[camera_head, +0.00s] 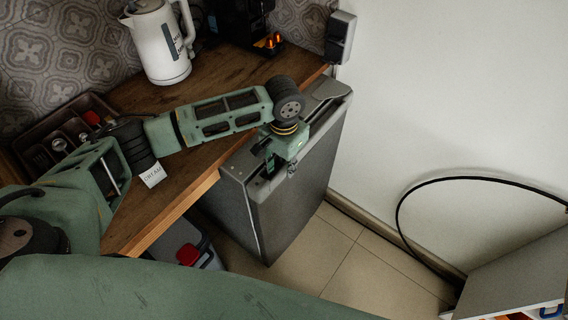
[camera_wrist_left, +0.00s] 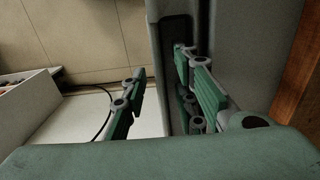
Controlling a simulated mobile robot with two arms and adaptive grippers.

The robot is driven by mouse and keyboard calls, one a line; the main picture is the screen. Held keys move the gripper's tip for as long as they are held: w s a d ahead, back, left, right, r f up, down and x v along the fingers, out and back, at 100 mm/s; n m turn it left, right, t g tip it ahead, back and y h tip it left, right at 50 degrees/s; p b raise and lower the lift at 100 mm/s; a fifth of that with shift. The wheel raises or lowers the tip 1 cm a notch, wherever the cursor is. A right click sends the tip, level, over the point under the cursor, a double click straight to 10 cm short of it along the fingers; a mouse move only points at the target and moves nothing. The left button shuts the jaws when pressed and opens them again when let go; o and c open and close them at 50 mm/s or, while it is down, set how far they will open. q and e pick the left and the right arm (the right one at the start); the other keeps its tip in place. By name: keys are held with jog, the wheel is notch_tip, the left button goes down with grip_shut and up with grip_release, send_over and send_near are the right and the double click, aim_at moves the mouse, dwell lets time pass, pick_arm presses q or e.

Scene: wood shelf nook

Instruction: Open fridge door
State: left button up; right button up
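The fridge (camera_head: 303,190) is a grey metallic unit under the wooden counter, its front facing the floor area. Its door looks shut against the body, with a dark recess in the door's top edge. My left gripper (camera_head: 278,163) reaches down over the counter edge to this top edge. In the left wrist view, the left gripper (camera_wrist_left: 163,100) is open, its fingers apart. One finger is on the floor side of the door edge; the other is over the dark recess (camera_wrist_left: 176,60). I cannot tell whether either finger touches the door. My right gripper is not in view.
A white kettle (camera_head: 160,45), a black coffee machine (camera_head: 240,22) and a cutlery tray (camera_head: 35,150) stand on the counter (camera_head: 165,215). A red-and-grey bin (camera_head: 187,255) is under it. A white box-like unit (camera_head: 520,275) with a black cable is at lower right. Tiled floor (camera_head: 335,250) before the fridge is clear.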

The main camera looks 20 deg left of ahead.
pick_arm(q)
jog(key=shift+f, duration=0.2)
jog(key=shift+c, duration=0.4)
grip_shut()
